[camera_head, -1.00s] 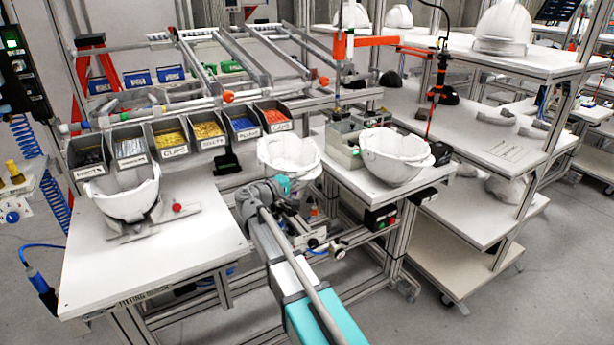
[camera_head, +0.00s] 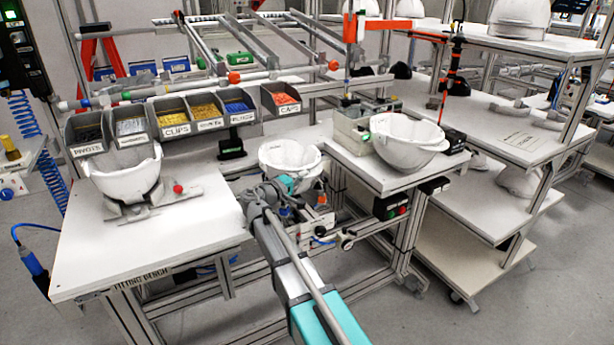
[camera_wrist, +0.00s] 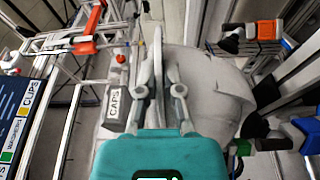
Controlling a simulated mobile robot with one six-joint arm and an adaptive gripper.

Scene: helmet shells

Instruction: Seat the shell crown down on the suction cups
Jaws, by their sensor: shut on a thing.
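A white helmet shell (camera_head: 290,153) hangs open side up, crown down, in the gap between the left bench and the right-hand table. My gripper (camera_head: 284,183) is at its near rim in the head view, shut on the shell's edge. In the wrist view the fingers (camera_wrist: 160,62) meet at the rim, and the shell (camera_wrist: 215,88) spreads to their right. The shell's crown is partly hidden by my gripper and arm.
A second shell (camera_head: 125,176) sits in a grey cradle on the fitting bench (camera_head: 90,265). A third shell (camera_head: 408,143) stands on the right-hand table (camera_head: 385,182) by a grey box (camera_head: 350,130). Parts bins (camera_head: 175,122) line the bench's back. The bench front is clear.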

